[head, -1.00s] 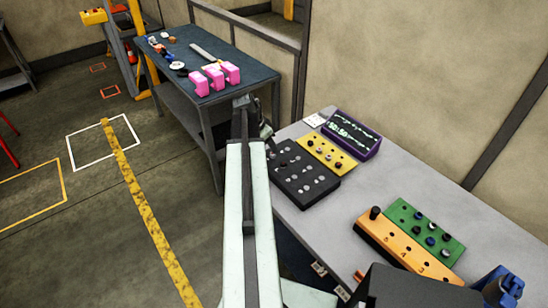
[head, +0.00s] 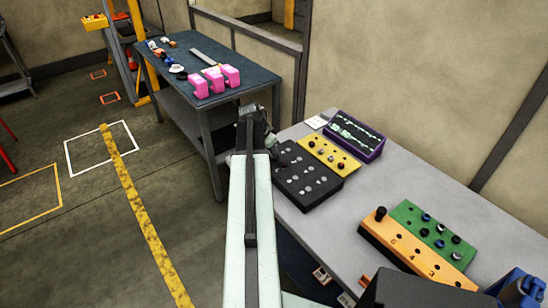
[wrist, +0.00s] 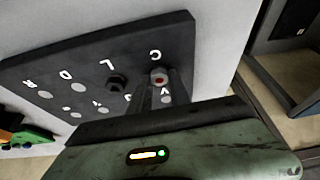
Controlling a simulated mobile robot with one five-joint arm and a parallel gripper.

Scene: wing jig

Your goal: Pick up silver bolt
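In the head view my arm reaches to the left end of the grey table, beside the black board (head: 310,190), and hides the fingertips and the silver bolt.
A yellow block (head: 325,150) with bolts and a purple tray (head: 375,152) sit behind the black board. Orange (head: 385,240) and green (head: 410,212) blocks stand to the right. A dark table (head: 240,75) with pink blocks (head: 215,78) stands beyond.

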